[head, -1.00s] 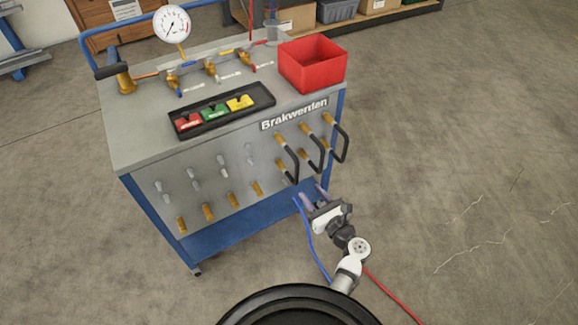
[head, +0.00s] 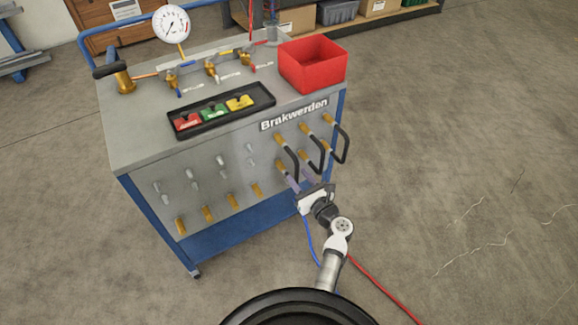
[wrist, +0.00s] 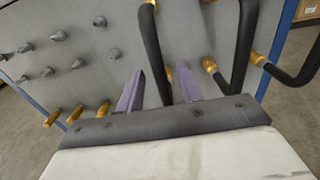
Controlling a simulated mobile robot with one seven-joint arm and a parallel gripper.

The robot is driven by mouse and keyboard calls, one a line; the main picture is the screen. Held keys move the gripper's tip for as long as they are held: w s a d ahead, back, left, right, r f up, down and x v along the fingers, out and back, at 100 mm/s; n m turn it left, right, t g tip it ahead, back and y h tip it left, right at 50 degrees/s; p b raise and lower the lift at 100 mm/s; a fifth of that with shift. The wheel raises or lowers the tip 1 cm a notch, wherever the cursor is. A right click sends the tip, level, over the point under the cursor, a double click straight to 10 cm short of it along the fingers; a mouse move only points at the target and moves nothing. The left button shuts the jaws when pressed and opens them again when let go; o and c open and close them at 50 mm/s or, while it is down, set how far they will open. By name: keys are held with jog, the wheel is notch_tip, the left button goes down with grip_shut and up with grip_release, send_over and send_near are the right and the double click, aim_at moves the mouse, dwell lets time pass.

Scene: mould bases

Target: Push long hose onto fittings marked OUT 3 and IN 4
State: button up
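The front panel (head: 218,185) of a grey cart carries brass and grey fittings. Three bent black hoses, left (head: 292,163), middle (head: 318,151) and right (head: 343,140), join upper and lower brass fittings at its right side. I cannot tell which is the long hose, and no OUT 3 or IN 4 marking is readable. My gripper (head: 300,182) is just in front of the lower right fittings. In the wrist view my gripper (wrist: 160,88) has its two purple fingers apart. The left hose (wrist: 155,55) runs down between them in the picture; whether they touch it is unclear.
Bare brass fittings (head: 208,212) line the lower left of the panel, with grey ones (head: 193,173) above. On top are a red bin (head: 313,66), a black tray (head: 188,134) with coloured pieces, and a gauge (head: 171,23). Open floor (head: 450,170) lies right.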

grip_shut()
jog(key=shift+s+d, duration=0.15)
jog(key=shift+p+v, duration=0.8)
jog(key=shift+v, duration=1.55)
jog(key=shift+p+v, duration=1)
jog(key=shift+v, duration=1.95)
